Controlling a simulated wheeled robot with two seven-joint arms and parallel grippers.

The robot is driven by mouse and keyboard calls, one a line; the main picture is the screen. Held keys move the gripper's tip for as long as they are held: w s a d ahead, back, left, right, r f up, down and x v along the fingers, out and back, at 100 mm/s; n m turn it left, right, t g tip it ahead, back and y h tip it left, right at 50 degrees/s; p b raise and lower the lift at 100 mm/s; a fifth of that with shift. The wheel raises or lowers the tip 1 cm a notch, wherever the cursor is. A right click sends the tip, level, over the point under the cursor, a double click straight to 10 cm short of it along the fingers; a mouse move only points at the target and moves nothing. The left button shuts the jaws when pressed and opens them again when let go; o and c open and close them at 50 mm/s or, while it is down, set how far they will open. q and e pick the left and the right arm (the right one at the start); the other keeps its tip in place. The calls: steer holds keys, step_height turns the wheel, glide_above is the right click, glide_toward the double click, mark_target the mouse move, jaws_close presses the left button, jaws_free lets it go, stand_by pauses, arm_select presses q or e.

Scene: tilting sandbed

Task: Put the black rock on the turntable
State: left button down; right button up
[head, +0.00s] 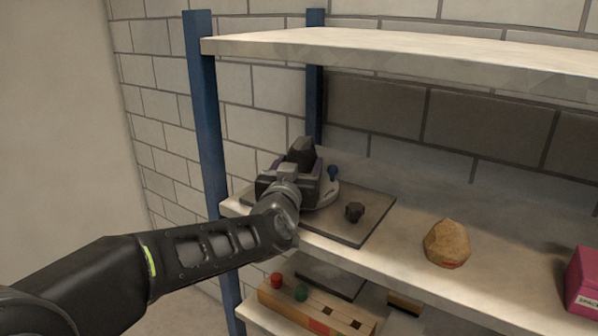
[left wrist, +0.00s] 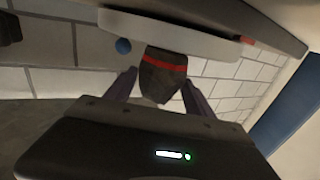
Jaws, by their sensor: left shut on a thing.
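The black rock (head: 301,151), dark and angular, stands up between the jaws of my left gripper (head: 290,173). In the left wrist view, which is upside down, the rock (left wrist: 163,75) shows a red band and sits between the purple fingers. My left gripper is shut on it. The turntable, a pale disc (head: 326,196) with a blue knob (head: 333,173), is partly hidden behind the gripper. It also shows in the left wrist view (left wrist: 185,37), right at the rock's banded end; I cannot tell whether they touch. My right gripper is not in view.
A dark grey slab (head: 372,222) lies under the turntable. A small dark rock (head: 354,211) sits on it. A tan rock (head: 447,245) and a pink box (head: 584,281) stand to the right. A blue post (head: 204,120) and upper shelf (head: 400,50) bound the space.

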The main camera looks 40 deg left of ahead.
arm_select(q)
steer(key=shift+f, duration=0.45)
steer(key=c, duration=0.8)
jaws_free()
steer(key=shift+f, duration=0.3)
steer(key=o, duration=0.5)
steer(key=shift+s+r, duration=0.15)
steer(key=b+v, duration=0.1)
steer(key=v, duration=1)
steer(key=shift+s+d+b, duration=0.25)
steer(key=shift+s+b, duration=0.1)
